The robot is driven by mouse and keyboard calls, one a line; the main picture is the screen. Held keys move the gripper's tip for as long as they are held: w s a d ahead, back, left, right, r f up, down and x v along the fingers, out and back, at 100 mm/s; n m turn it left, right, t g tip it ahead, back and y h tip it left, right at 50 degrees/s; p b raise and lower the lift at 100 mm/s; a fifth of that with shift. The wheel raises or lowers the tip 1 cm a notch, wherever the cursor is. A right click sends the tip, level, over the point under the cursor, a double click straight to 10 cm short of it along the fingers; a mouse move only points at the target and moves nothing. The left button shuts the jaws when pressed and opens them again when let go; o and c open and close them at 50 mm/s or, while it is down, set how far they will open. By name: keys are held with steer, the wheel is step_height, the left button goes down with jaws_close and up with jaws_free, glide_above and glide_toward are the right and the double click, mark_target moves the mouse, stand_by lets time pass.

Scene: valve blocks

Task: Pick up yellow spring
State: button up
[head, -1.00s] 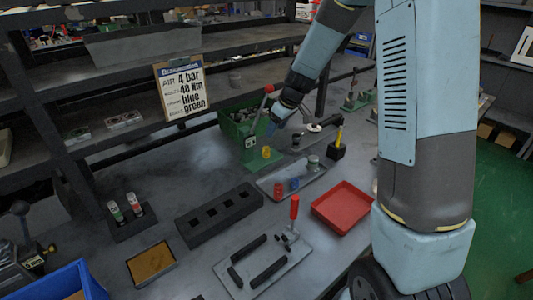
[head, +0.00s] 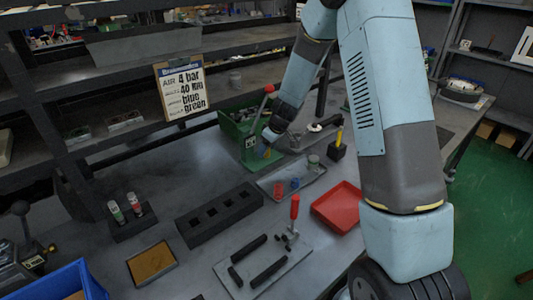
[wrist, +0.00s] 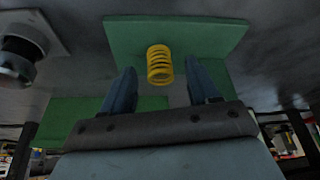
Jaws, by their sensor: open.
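The yellow spring (wrist: 160,64) shows in the wrist view, standing on a green plate (wrist: 205,35). My gripper (wrist: 163,82) is open, with one blue finger on each side of the spring's line. The spring lies just beyond or level with the fingertips, between them in the picture; I see no contact. In the head view my gripper (head: 265,148) is down at the green plate beside the green bin, and it hides the spring there.
A grey tray (head: 312,181) with red and blue springs, a red tray (head: 335,210) and a black block (head: 190,236) lie nearer. The table between them is partly clear.

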steer(key=shift+w+a+f, duration=0.15)
steer(key=shift+a+f, duration=0.1)
steer(key=shift+f, duration=0.4)
steer(key=c, duration=1.1)
steer(key=shift+r, duration=0.1)
steer(key=shift+r, duration=0.25)
step_height(320, 180, up, 3)
steer(key=shift+f, duration=0.2)
steer(key=s+d+r, duration=0.2)
steer(key=s+r, duration=0.3)
steer(key=s, duration=0.1)
steer(key=s+d+r, duration=0.2)
steer(key=s+r, duration=0.2)
steer(key=s, duration=0.3)
steer(key=shift+d+r, duration=0.35)
